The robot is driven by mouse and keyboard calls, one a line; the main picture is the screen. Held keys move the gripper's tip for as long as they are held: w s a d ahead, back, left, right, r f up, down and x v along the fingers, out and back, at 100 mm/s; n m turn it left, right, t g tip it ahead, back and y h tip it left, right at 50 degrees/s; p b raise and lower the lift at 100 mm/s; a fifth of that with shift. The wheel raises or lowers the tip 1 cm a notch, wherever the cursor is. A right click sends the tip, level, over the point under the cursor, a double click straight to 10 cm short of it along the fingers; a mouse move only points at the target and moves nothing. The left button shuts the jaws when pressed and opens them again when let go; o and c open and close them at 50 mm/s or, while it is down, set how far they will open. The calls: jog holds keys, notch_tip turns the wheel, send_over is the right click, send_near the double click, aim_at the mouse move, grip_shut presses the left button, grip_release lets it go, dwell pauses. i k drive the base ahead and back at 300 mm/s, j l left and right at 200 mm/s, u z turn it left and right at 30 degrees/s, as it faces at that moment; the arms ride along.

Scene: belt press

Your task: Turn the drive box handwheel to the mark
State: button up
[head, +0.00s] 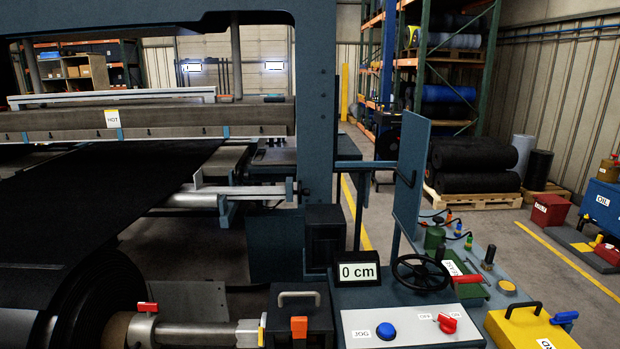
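A black spoked handwheel (421,273) sits on top of the blue-grey console at the lower right of centre, beside a display (358,273) that reads "0 cm". No label on the wheel is readable, and I cannot make out a mark on or beside it. A dark box (299,322) with a grey handle and an orange block stands left of the console, by the end of the roll shaft. I cannot tell which of these is called the drive box. My gripper is not in view.
The console front panel (372,317) carries a blue JOG button (386,330) and a red switch (446,323). An upright blue panel (411,178) rises behind the handwheel. A yellow box (525,330) is at the lower right. A large black roll (95,300) fills the lower left.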

aim_at(420, 273)
jog(key=l+u, duration=0.3)
jog(key=l, duration=0.85)
jog(key=l+u, duration=0.25)
jog(key=l, duration=0.9)
jog(key=k, duration=0.05)
